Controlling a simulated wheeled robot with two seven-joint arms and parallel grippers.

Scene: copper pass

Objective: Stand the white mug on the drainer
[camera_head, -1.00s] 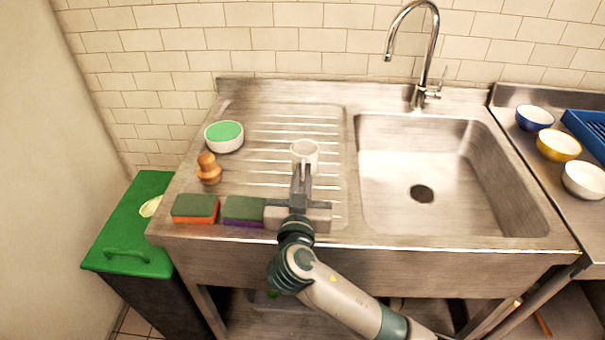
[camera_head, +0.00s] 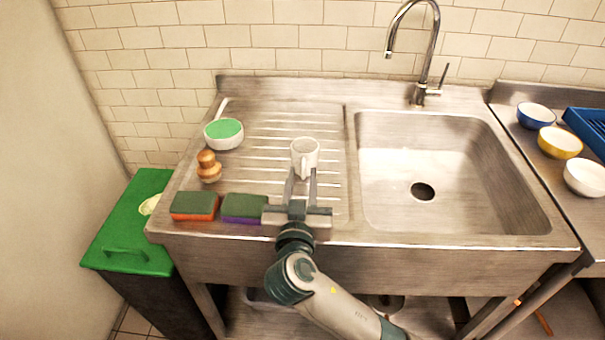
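The white mug (camera_head: 305,154) stands upright on the ribbed drainer (camera_head: 270,125), left of the sink basin, with its handle turned toward me. My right gripper (camera_head: 301,176) is just in front of the mug. Its two fingers are spread apart, with the handle at or near the gap between their tips. I cannot tell whether the tips touch the mug. My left gripper is not in view.
A white bowl with a green inside (camera_head: 224,133), a wooden brush (camera_head: 208,167) and two sponges, one orange-based (camera_head: 195,206) and one purple-based (camera_head: 244,208), sit left on the drainer. The sink basin (camera_head: 450,180) is empty. Bowls (camera_head: 559,143) stand far right.

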